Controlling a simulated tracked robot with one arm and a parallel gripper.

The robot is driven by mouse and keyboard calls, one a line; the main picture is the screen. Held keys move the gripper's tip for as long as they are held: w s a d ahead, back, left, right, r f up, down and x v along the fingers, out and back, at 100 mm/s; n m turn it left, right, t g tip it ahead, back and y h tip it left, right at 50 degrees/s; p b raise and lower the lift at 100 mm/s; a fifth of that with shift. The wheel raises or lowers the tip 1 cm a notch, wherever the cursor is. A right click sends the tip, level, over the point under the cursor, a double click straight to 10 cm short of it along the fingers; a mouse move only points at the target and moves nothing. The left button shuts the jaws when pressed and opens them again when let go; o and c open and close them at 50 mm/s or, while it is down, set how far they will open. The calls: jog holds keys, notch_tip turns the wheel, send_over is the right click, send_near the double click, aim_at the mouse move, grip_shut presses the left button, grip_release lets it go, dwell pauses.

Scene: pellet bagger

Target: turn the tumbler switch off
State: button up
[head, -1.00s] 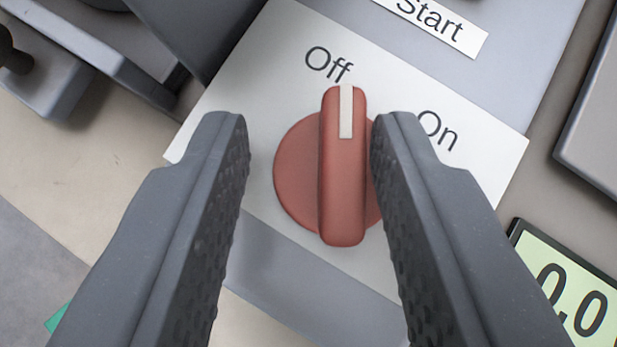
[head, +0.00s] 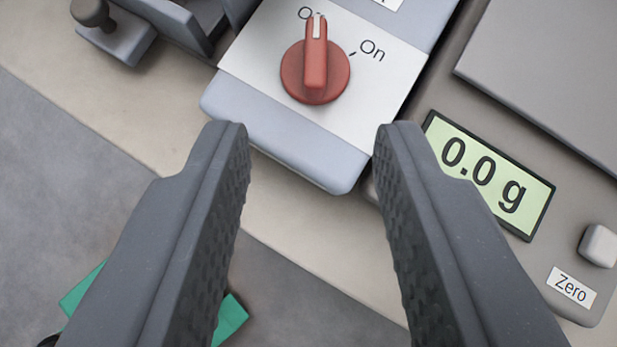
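The tumbler switch is a red rotary knob (head: 316,72) on a white label plate (head: 262,62) at the top of the head view. Its white pointer line points up at the partly hidden "Off" mark, with the "On" mark (head: 372,50) to its right. My gripper (head: 312,130) is open and empty. Its two dark fingers stand apart in the lower part of the view, below the knob and not touching it.
A scale with a green display (head: 488,172) reading 0.0 g and a Zero button (head: 600,245) lies to the right. A dark knob on a grey bracket (head: 118,38) is at the upper left. A green object (head: 232,318) shows low down, partly behind the left finger.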

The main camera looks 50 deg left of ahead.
jog(key=shift+v, duration=1.95)
jog(key=shift+r, duration=0.1)
jog(key=s+a+r+m+t, duration=0.2)
jog(key=a+r, duration=0.1)
jog(key=r, duration=1)
jog(key=s+a+r+m+t+h, duration=0.3)
jog(key=s+r, duration=0.4)
jog(key=r, duration=0.4)
jog(key=s+a+r+m+t+h, duration=0.3)
jog(key=s+r, duration=0.5)
jog(key=r, duration=0.4)
jog(key=shift+s+a+m+t+h+p, duration=0.3)
jog(key=shift+s+a+m+t+h, duration=0.1)
jog(key=shift+m+t, duration=0.4)
